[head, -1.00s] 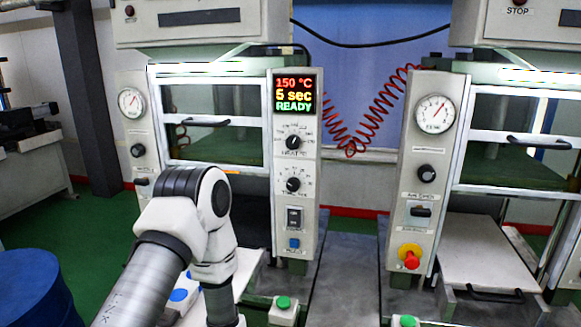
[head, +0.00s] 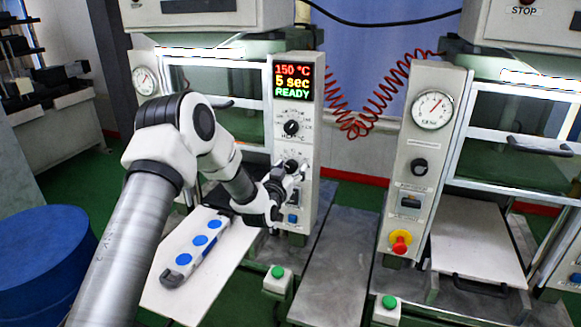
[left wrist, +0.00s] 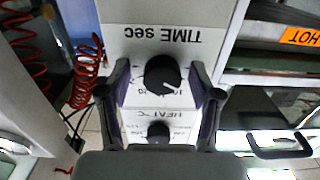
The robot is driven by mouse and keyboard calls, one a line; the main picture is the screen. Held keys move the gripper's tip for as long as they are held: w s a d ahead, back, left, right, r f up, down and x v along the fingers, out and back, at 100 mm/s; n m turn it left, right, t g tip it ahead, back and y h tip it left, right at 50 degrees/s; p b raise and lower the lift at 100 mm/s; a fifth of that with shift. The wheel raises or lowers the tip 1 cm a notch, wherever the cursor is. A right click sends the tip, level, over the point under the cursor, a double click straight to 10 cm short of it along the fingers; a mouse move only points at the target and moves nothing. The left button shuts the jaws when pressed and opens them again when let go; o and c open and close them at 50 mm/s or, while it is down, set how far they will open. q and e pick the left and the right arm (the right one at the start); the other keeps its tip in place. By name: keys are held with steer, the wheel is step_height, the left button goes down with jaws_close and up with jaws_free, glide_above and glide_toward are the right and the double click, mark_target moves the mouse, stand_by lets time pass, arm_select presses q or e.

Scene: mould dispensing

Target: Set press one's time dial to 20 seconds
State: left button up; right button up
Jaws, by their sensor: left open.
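Press one's display (head: 293,82) reads 150 °C, 5 sec, READY. Below it on the panel are the black heat dial (head: 291,128) and the black time dial (head: 291,166). My left gripper (head: 289,175) is at the panel by the time dial, partly covering that area. In the left wrist view, which shows the panel upside down, the time dial (left wrist: 161,73) sits between the tips of my open fingers, with gaps on both sides. The heat dial (left wrist: 158,132) also shows there, nearer my palm. My right gripper is out of view.
A switch and blue button (head: 293,218) are below the dials. A white plate (head: 165,300) bears a light mould with blue discs (head: 200,240). A second press panel (head: 418,150) stands right. A red coiled hose (head: 350,125) hangs between the presses.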

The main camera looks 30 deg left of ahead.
arm_select(q)
steer(key=shift+s+a, duration=0.1)
steer(key=shift+a, duration=0.05)
steer(key=c, duration=1.1)
steer(key=shift+c, duration=0.2)
